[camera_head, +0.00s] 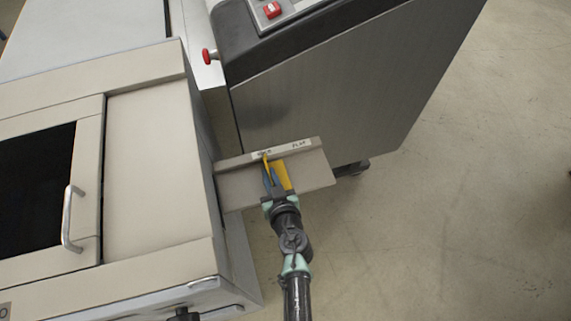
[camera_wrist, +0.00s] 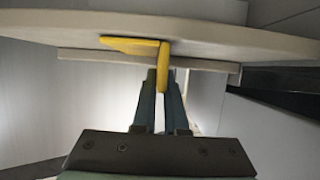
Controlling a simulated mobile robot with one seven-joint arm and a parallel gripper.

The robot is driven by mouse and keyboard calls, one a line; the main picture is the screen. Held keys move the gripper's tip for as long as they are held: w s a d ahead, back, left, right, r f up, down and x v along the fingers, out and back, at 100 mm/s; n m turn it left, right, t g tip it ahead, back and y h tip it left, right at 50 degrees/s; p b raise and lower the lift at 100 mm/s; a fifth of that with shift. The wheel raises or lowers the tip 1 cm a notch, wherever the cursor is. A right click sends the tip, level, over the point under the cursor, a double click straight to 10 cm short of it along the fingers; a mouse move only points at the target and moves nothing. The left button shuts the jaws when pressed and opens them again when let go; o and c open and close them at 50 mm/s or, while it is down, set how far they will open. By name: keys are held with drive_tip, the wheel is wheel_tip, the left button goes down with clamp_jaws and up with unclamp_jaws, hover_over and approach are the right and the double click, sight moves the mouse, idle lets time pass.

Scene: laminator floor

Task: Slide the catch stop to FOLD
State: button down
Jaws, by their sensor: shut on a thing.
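The catch stop is a yellow piece (camera_head: 283,176) on the beige catch tray (camera_head: 236,187). Its narrow pointer reaches up to the left label on the white strip (camera_head: 280,149) along the tray's back rail. The right label reads FLAT; the left one is small and partly covered, so I cannot read it surely. My gripper (camera_head: 269,177) is at the stop from the front. In the wrist view the stop's upright yellow tab (camera_wrist: 164,68) stands between the fingertips of my gripper (camera_wrist: 161,78), which are shut on it. The fingers hide part of the stop in the head view.
A beige cabinet (camera_head: 150,180) with a dark window and a metal handle (camera_head: 69,218) stands left of the tray. A large grey machine (camera_head: 340,90) with red buttons stands behind. Open floor (camera_head: 460,220) lies to the right.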

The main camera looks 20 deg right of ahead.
drive_tip(key=shift+a, duration=0.25)
drive_tip(key=c, duration=1)
unclamp_jaws()
drive_tip(key=shift+a, duration=0.15)
drive_tip(key=shift+o, duration=0.2)
drive_tip(key=shift+s+d+r, duration=0.15)
drive_tip(key=shift+s+d, duration=0.05)
drive_tip(key=p+v, duration=0.4)
drive_tip(key=v, duration=0.8)
drive_tip(key=shift+s, duration=0.25)
